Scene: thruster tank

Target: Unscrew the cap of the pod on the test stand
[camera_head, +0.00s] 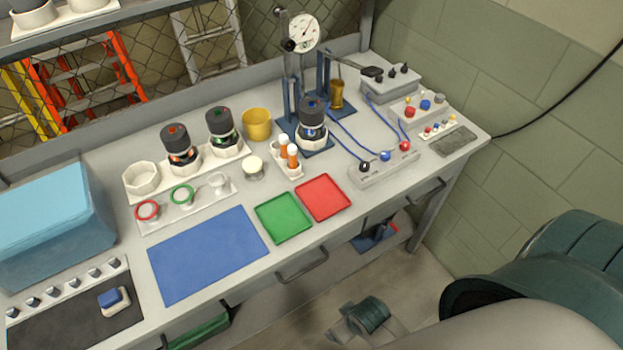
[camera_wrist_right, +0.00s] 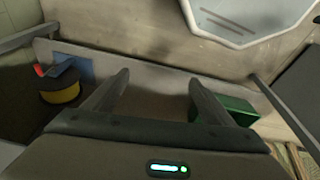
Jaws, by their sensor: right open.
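The pod (camera_head: 312,131) stands upright on the blue test stand (camera_head: 318,151) at the back of the bench. No gripper is near the pod. My left gripper is not in view.
Two similar pods (camera_head: 180,147) (camera_head: 223,132) stand in a white rack to the left. Green (camera_head: 283,217) and red (camera_head: 322,197) trays lie in front.

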